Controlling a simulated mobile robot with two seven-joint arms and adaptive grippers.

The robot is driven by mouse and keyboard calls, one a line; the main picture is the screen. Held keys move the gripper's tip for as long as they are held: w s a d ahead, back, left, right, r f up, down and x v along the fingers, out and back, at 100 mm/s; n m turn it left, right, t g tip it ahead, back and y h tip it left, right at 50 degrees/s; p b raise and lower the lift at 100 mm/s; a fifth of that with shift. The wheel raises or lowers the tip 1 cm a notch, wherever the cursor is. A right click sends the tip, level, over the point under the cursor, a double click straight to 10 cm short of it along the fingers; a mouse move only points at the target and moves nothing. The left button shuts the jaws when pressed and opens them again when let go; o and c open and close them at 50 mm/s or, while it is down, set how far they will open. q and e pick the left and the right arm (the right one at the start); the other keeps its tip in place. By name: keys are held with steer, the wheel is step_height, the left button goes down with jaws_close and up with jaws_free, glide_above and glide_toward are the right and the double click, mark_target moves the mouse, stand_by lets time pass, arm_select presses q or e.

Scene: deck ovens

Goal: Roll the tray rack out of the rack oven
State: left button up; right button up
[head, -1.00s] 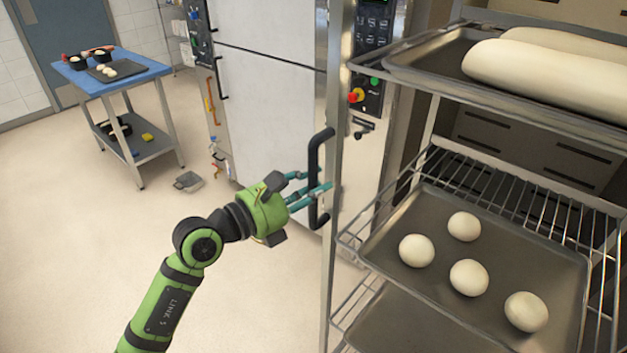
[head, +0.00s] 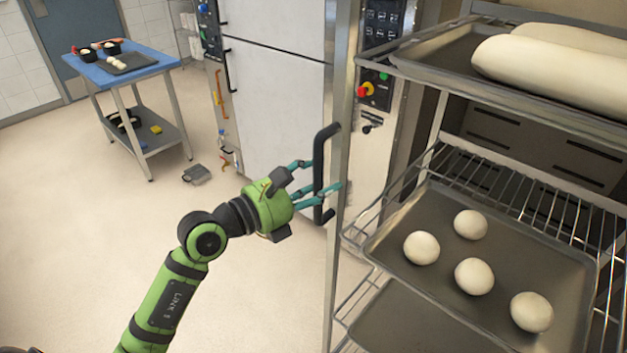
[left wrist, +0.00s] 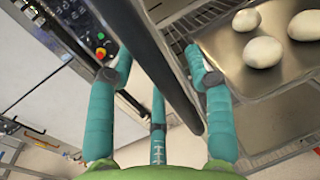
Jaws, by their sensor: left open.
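The tray rack (head: 340,250) is a tall metal frame on the right of the head view. Its upper tray (head: 430,72) holds long dough loaves (head: 550,75), and a tray below (head: 545,255) carries several round dough balls (head: 474,276). A black vertical handle (head: 319,160) sits on its near-left post. My left gripper (head: 322,178), with teal fingers, is open at the handle. In the left wrist view the dark handle (left wrist: 165,75) runs between the spread fingers; contact is unclear. My right gripper is not in view.
The oven's control panel (head: 375,95) with a red-yellow knob stands behind the rack post. White cabinet doors (head: 275,110) are behind the gripper. A blue-topped table (head: 150,68) stands far left, and a small grey pan (head: 197,174) lies on the floor. Floor at left is open.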

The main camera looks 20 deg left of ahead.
arm_select(q)
steer(key=v, duration=1.2)
steer(key=shift+f, duration=0.1)
